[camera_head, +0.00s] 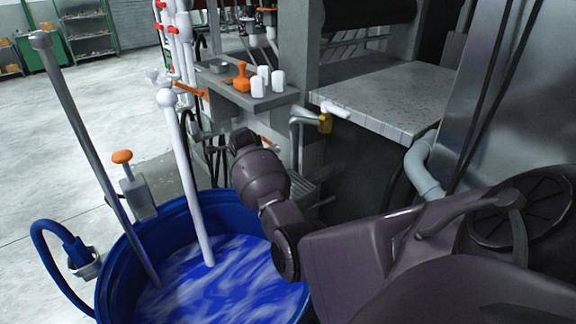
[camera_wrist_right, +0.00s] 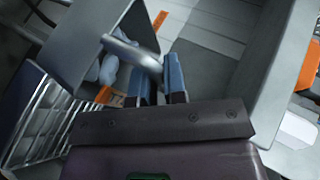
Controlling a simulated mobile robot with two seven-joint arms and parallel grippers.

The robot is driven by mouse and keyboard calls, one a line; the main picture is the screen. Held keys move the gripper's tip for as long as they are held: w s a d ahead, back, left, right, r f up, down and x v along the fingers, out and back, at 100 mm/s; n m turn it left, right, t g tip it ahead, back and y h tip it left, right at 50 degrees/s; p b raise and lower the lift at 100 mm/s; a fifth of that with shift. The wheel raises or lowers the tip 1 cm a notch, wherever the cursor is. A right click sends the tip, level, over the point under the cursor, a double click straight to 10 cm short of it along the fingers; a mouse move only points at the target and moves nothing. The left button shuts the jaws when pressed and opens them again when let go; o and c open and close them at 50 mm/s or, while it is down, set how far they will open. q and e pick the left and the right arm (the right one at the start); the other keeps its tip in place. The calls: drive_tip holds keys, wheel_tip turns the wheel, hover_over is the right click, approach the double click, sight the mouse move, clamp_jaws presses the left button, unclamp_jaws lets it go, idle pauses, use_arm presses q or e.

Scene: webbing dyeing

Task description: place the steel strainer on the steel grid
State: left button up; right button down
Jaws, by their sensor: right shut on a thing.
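My right gripper (camera_wrist_right: 162,78) shows in the right wrist view, with its two blue-grey fingers close together on a grey steel handle. I take this to be the handle of the steel strainer (camera_wrist_right: 130,51); the rest of the strainer is hard to make out. The steel grid (camera_wrist_right: 38,122), a rack of parallel bars, lies at the left of that view, apart from the fingers. In the head view part of the grid (camera_head: 303,190) shows beside my right arm, which hides my right gripper and the strainer. My left gripper is not in view.
A blue tub (camera_head: 118,262) of blue liquid stands at lower left, with a white rod (camera_head: 187,180) and a grey rod (camera_head: 90,150) in it. A grey shelf (camera_head: 225,85) holds white cups and an orange item. A metal table (camera_head: 385,95) stands behind my arm.

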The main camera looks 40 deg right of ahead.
drive_tip(key=s+d+f, duration=0.1)
drive_tip(key=s+d, duration=0.1)
drive_tip(key=s, duration=0.2)
drive_tip(key=s+d+f+p, duration=0.1)
drive_tip(key=s+d, duration=0.1)
drive_tip(key=s, duration=0.3)
drive_tip(key=s+d+f+p, duration=0.1)
drive_tip(key=s+d, duration=0.1)
drive_tip(key=s, duration=0.2)
drive_tip(key=shift+s+d+f, duration=0.2)
drive_tip(key=shift+s+f, duration=0.05)
drive_tip(key=shift+s, duration=0.1)
drive_tip(key=shift+r, duration=0.1)
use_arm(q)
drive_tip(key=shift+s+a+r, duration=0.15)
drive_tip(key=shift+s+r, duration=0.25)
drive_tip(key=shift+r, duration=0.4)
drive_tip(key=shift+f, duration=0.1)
use_arm(e)
drive_tip(key=c, duration=1.2)
unclamp_jaws()
drive_tip(key=shift+o, duration=0.2)
